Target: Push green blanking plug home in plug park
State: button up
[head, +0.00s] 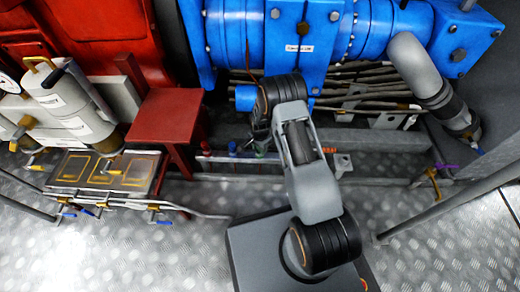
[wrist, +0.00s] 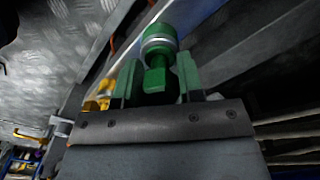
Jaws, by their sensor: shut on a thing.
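The green blanking plug (wrist: 159,42) stands between the fingers of my gripper (wrist: 159,78) in the wrist view. It has a pale metal band around its wide end and a narrower green body between the two fingers. My gripper is shut on it. In the head view a bit of green (head: 261,151) shows below my wrist, at a low pale rail, the plug park (head: 285,157). My arm hides most of that spot. I cannot tell how deep the plug sits or whether it touches its hole.
Blue (head: 232,147) and red (head: 206,149) plugs stand left of the green on the rail. A dark red stand (head: 166,112) is further left. A blue machine (head: 290,30) and pipes are behind. Patterned metal floor (head: 440,245) is open at the front right.

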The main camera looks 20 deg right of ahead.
jog(key=shift+r, duration=0.2)
jog(key=shift+r+p, duration=1.25)
jog(key=shift+r, duration=0.4)
jog(key=shift+r+p, duration=1.35)
jog(key=shift+r, duration=0.65)
